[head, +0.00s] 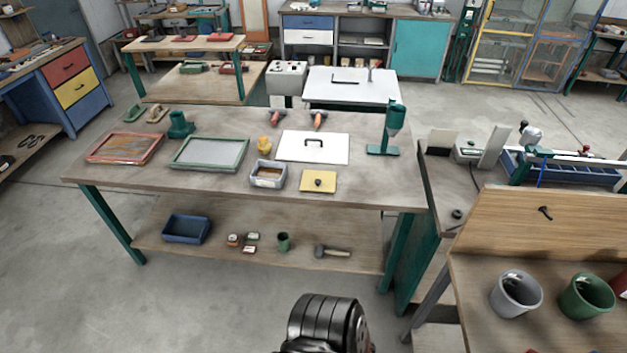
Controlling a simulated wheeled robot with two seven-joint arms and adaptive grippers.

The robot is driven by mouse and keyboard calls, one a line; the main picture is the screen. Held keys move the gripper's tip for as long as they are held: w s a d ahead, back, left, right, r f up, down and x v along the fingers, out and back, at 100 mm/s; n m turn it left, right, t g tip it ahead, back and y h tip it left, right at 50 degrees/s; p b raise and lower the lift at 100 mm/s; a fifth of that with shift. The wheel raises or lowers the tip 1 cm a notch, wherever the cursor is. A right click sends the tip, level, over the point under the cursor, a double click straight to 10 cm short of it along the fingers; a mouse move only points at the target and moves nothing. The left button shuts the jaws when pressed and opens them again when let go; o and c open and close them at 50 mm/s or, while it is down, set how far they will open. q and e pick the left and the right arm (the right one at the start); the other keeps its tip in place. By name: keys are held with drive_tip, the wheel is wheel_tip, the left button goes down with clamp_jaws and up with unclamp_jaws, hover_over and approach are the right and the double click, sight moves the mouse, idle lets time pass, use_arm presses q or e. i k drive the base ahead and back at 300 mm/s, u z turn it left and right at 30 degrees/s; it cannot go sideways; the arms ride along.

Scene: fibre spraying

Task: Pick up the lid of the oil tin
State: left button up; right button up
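On the middle wooden table a square yellow lid (318,182) with a dark round knob lies flat near the front edge. Left of it stands a small grey open tin (268,174) with brownish contents; I cannot tell for sure that it is the oil tin. A black, ribbed part of my own arm shows at the bottom centre, well in front of the table. No fingers of either gripper are in view.
The table (400,190) also holds a red-framed screen (124,148), a green-framed screen (209,153), a yellow object (265,144) and a green stand (392,128). A wooden bench (470,270) with a grey cup (516,293) and a green cup (587,296) stands front right. Floor ahead is clear.

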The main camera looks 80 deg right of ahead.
sight(319, 182)
drive_tip(key=z, duration=0.4)
drive_tip(key=i, duration=1.65)
drive_tip(key=z, duration=1.5)
drive_tip(key=i, duration=0.9)
drive_tip(key=z, duration=1.9)
drive_tip(key=i, duration=1.15)
drive_tip(key=z, duration=0.55)
